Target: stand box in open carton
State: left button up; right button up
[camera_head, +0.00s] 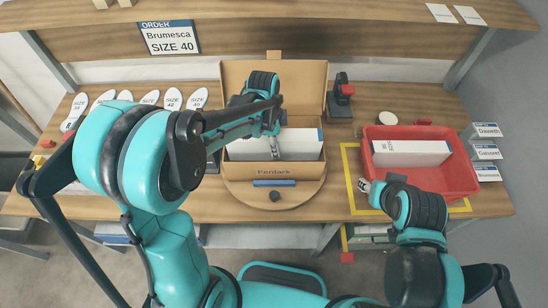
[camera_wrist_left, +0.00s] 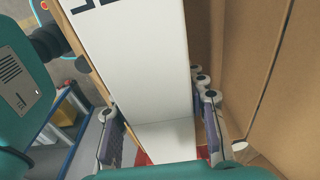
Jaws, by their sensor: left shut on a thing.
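The open carton (camera_head: 273,172) stands on the round turntable (camera_head: 230,192), its lid raised at the back. A white box (camera_head: 245,150) with a blue right end lies lengthwise across the carton, between its front and back walls. My left gripper (camera_head: 273,148) reaches down from above and is shut on this box near its middle. In the left wrist view the white box (camera_wrist_left: 135,70) is between the two fingers (camera_wrist_left: 160,130), beside the brown cardboard wall. The box's underside is hidden. My right gripper (camera_head: 365,186) is by the red tray's left side; its finger opening is unclear.
The red tray (camera_head: 468,180) at right holds another white box (camera_head: 410,152). A dark stand (camera_head: 341,95) is behind it to the left. Several insoles (camera_head: 172,98) lie at back left. Labelled boxes (camera_head: 485,152) stack at far right. An order card (camera_head: 169,37) hangs above.

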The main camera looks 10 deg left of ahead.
pick_arm(q)
notch_tip(320, 180, down, 6)
jog(key=shift+f+b, duration=0.2)
jog(key=shift+b, duration=0.45)
jog(key=shift+f, duration=0.15)
jog(key=shift+s+f, duration=0.1)
jog(key=shift+f, duration=0.1)
jog(key=o, duration=1.3)
jog(key=shift+c, duration=0.2)
jog(key=shift+r, duration=0.15)
